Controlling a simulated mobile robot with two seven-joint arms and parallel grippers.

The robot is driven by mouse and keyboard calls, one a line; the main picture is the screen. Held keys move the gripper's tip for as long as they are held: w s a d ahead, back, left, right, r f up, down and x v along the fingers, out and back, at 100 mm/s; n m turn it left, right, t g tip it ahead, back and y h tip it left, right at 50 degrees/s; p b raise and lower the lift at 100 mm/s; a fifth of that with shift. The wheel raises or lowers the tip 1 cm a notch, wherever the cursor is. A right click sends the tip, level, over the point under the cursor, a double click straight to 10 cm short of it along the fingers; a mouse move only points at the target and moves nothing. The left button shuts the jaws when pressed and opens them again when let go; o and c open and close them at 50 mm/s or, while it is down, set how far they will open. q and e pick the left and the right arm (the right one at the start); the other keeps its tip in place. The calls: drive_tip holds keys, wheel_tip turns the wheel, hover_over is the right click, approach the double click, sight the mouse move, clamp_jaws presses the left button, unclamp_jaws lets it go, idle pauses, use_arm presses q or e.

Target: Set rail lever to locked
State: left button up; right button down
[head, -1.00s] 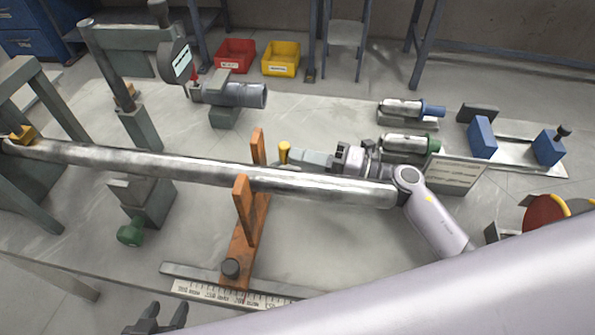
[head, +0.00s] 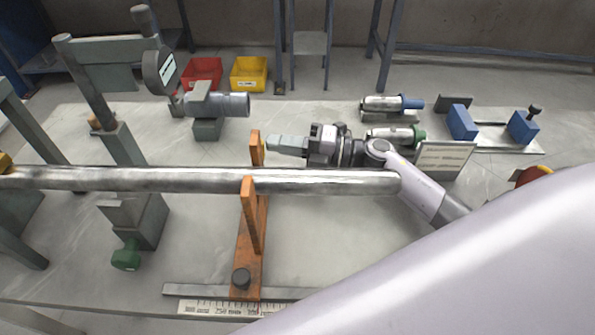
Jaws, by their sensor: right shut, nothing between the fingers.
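My right gripper (head: 272,146) is shut and empty behind the long steel tube (head: 330,182). It points left, with its fingertips just right of the rear upright of the orange support (head: 252,215). The tube lies across the two orange uprights. The support's foot reaches the scaled rail (head: 222,305) at the front, with a black knob (head: 241,278) on it. No yellow-topped lever shows now; whether the gripper, upright or tube hides it, I cannot tell. My left gripper is out of view.
A green stand with a round dial (head: 160,70) rises at the left. A grey motor-like unit (head: 218,105) stands behind the tube. Metal cylinders with blue and green ends (head: 392,104), a sign (head: 443,158) and blue blocks (head: 462,122) lie right of my gripper. Bare tabletop lies front right of the support.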

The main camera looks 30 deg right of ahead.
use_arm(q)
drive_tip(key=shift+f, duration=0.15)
use_arm(e)
drive_tip(key=shift+w+a, duration=0.25)
drive_tip(key=shift+w, duration=0.05)
idle(0.3)
drive_tip(key=shift+r, duration=0.1)
